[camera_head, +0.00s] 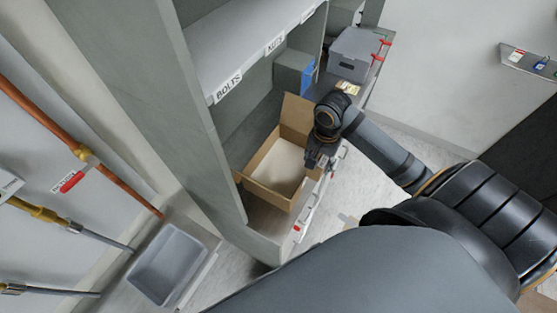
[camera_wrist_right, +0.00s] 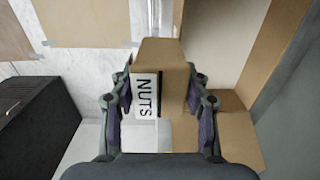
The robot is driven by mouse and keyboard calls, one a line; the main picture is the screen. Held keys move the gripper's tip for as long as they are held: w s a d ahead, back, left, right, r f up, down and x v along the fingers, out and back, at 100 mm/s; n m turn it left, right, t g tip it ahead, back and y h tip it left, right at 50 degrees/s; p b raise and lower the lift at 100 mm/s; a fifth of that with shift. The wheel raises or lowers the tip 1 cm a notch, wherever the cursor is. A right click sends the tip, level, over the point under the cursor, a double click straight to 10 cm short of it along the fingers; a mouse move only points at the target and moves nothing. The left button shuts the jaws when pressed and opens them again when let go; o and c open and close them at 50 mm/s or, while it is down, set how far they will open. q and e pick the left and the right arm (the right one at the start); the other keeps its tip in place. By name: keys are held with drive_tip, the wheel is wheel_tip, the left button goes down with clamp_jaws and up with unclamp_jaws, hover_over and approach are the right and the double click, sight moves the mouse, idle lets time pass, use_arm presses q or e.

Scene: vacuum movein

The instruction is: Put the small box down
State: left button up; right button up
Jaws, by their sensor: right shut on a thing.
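The small box (camera_wrist_right: 172,72) is brown cardboard with a white NUTS label facing the camera in the right wrist view. My right gripper (camera_wrist_right: 160,105) is shut on it, with a finger on each side. In the head view my right gripper (camera_head: 318,158) hangs over the right side of a larger open cardboard box (camera_head: 258,188); the small box is hard to make out there. The wrist view does not show clearly whether the small box touches anything below. My left gripper is not in view.
The open box stands on the lower shelf of a grey shelving unit (camera_head: 185,100). A BOLTS label (camera_head: 228,88) and a NUTS label (camera_head: 274,44) mark the shelf above. A grey bin (camera_head: 352,55) stands further back. A grey tray (camera_head: 167,264) lies at lower left.

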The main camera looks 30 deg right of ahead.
drive_tip(key=w+a+f+b, duration=0.5)
drive_tip(key=w+a+f, duration=0.3)
drive_tip(key=shift+w+a+f, duration=0.3)
drive_tip(key=shift+a+f, duration=0.05)
drive_tip(key=shift+w+a, duration=0.1)
drive_tip(key=f+b, duration=0.2)
drive_tip(key=b, duration=0.1)
drive_tip(key=f+b, duration=0.1)
drive_tip(key=f, duration=0.1)
drive_tip(key=shift+w+a+f, duration=0.1)
drive_tip(key=shift+w+a, duration=0.1)
drive_tip(key=shift+a, duration=0.1)
drive_tip(key=shift+w, duration=0.1)
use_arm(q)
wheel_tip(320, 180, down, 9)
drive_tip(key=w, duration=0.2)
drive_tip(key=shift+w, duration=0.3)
use_arm(e)
drive_tip(key=o, duration=1.3)
